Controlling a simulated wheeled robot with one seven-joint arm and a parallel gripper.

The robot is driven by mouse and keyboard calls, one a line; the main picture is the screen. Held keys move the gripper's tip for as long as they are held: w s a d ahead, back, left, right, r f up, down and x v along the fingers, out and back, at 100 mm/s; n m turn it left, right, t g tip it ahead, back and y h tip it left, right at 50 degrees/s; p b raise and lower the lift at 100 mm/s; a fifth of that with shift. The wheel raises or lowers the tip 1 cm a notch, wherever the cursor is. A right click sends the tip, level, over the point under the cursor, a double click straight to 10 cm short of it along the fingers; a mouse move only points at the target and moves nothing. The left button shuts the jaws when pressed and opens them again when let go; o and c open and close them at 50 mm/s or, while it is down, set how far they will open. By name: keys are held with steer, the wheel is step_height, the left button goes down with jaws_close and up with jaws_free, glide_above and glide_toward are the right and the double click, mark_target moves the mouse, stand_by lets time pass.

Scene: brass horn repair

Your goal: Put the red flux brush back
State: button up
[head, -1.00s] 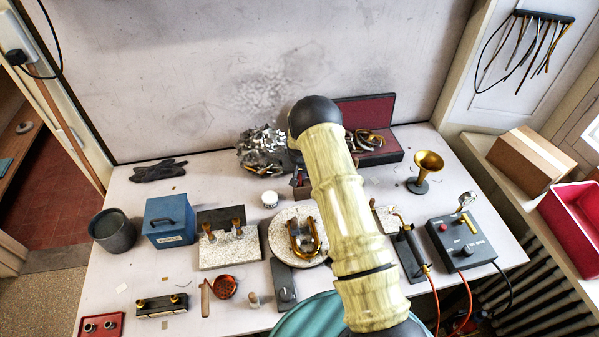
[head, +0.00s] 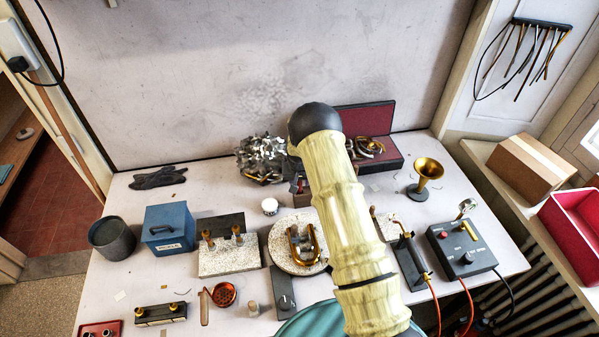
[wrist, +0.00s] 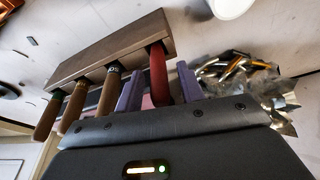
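The red flux brush (wrist: 158,75) shows in the wrist view as a red handle with one end at the wooden brush rack (wrist: 110,50). It is at the right end of a row of brown handles (wrist: 106,92). My gripper (wrist: 160,69) has its two purple fingers apart, one on each side of the red handle. Gaps show between the handle and both fingers. In the head view the rack (head: 302,199) is mostly hidden behind my arm, and my gripper and the brush cannot be made out clearly there.
A crumpled metal heap (head: 262,158) and an open red-lined case (head: 375,148) stand close behind the rack. A small white jar (head: 270,206) is left of it. A round pad (head: 282,240) with a brass tube lies in front. A brass bell (head: 427,176) stands right.

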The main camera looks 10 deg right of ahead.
steer(key=b+v, duration=0.3)
steer(key=v, duration=0.8)
steer(key=shift+r+b, duration=0.25)
steer(key=shift+b, duration=0.05)
steer(key=shift+s, duration=0.1)
steer(key=s+r, duration=0.4)
steer(key=s, duration=0.6)
steer(key=s+r+n, duration=0.1)
steer(key=s+r, duration=0.2)
steer(key=s, duration=0.7)
steer(key=s+r+n, duration=0.1)
steer(key=s+r, duration=0.3)
steer(key=s, duration=0.6)
steer(key=shift+s+d+r+g+y, duration=0.2)
steer(key=shift+d+r+g+y, duration=0.1)
steer(key=shift+r, duration=0.05)
